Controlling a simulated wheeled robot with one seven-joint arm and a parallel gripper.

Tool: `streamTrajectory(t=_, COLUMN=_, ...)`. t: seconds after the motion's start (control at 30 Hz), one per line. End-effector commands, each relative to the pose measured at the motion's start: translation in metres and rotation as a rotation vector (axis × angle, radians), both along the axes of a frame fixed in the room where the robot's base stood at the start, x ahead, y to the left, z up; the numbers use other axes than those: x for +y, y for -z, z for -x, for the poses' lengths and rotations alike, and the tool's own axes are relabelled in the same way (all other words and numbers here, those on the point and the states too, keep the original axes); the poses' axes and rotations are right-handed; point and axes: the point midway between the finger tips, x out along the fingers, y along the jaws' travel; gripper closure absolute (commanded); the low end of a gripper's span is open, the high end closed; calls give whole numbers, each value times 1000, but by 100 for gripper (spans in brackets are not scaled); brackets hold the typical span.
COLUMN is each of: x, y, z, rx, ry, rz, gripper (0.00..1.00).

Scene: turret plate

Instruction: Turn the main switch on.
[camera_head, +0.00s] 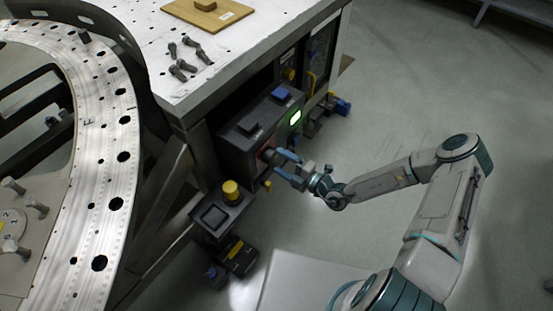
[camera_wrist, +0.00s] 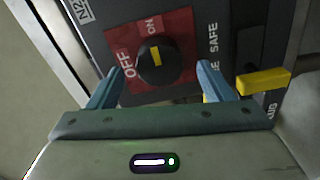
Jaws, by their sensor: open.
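The main switch is a round black knob (camera_wrist: 168,72) with a yellow mark, on a red plate (camera_wrist: 184,24) lettered OFF and ON. In the wrist view the mark points up, roughly toward the ON lettering. My gripper (camera_wrist: 160,70) is open, with one blue finger on each side of the knob and a visible gap to it on both sides. In the head view my gripper (camera_head: 281,162) is at the front of the dark control box (camera_head: 235,142), and mostly hides the knob.
A yellow handle (camera_wrist: 264,81) sticks out right of the switch. A yellow-topped button box (camera_head: 231,191) stands below left. The white table (camera_head: 225,65) overhangs the box. The floor at right is clear.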

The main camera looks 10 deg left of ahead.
Motion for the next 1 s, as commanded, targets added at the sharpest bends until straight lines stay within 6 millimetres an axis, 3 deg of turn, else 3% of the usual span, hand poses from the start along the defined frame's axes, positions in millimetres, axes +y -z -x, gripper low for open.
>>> streamTrajectory(t=0.3, x=-69, y=0, z=27, rx=0, ry=4, rz=1, gripper=26)
streamTrajectory(t=0.5, x=-94, y=0, z=38, rx=0, ry=3, rz=0, gripper=26)
streamTrajectory(t=1.0, x=-101, y=-1, z=42, rx=1, ry=1, rz=0, gripper=26)
